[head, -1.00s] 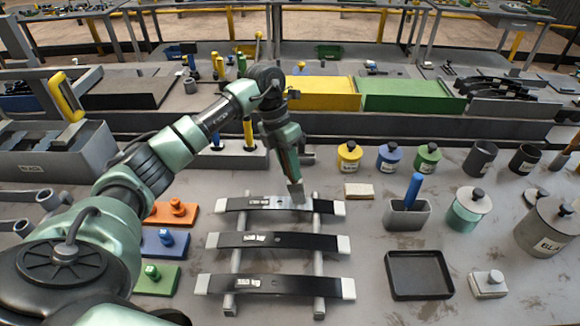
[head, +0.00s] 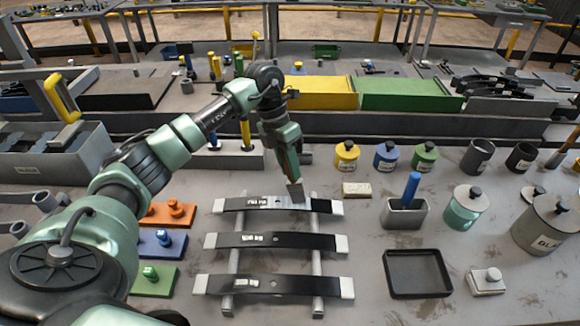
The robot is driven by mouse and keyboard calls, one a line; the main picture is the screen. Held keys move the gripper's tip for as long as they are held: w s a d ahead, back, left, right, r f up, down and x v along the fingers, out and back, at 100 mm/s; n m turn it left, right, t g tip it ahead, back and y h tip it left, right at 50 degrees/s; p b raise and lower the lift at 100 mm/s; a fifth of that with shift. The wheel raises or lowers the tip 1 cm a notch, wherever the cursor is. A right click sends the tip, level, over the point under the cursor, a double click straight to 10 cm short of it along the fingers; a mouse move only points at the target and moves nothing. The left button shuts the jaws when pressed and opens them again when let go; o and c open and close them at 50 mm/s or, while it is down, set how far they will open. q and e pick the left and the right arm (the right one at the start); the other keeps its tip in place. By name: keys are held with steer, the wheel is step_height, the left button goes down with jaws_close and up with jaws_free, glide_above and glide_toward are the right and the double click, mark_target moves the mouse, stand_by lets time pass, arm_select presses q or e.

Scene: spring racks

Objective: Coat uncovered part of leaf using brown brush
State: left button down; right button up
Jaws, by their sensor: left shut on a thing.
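My left gripper (head: 288,152) is shut on the brown brush (head: 296,192) and holds it tilted, its handle mostly hidden by the fingers. The grey brush head is at the upper leaf (head: 265,203), right of its middle. It looks to be touching or just above the leaf; I cannot tell which. The upper leaf looks dark along its length, with pale ends and a small label. The middle leaf (head: 290,241) and the lower leaf (head: 300,286) are also black with pale ends. My right gripper is not in view.
The leaves lie across a grey rack (head: 318,262). Orange (head: 172,212), blue and green blocks stand left. At right are a blue-handled tool in a grey holder (head: 388,214), a black tray (head: 390,272), small lidded pots (head: 346,157) and a large can (head: 540,233).

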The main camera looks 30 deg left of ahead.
arm_select(q)
steer(key=shift+w+d+f, duration=0.1)
steer(key=shift+w+d, duration=0.4)
steer(key=shift+d, duration=0.3)
steer(key=shift+s+a+r, duration=0.1)
steer(key=shift+s+a, duration=0.25)
steer(key=shift+a, duration=0.2)
steer(key=shift+s+a+r, duration=0.1)
steer(key=shift+s+a, duration=0.2)
steer(key=shift+a, duration=0.2)
steer(key=shift+w+d+f, duration=0.1)
steer(key=shift+w+d, duration=0.25)
steer(key=shift+d, duration=0.2)
steer(key=shift+w+d+f, duration=0.1)
steer(key=shift+w+d, duration=0.2)
steer(key=shift+d, duration=0.2)
steer(key=shift+d+r+p, duration=0.15)
steer(key=shift+r+p, duration=1.75)
steer(key=shift+r, duration=1.15)
step_height(320, 180, up, 3)
steer(key=shift+w+d+p, duration=0.1)
steer(key=shift+p, duration=0.9)
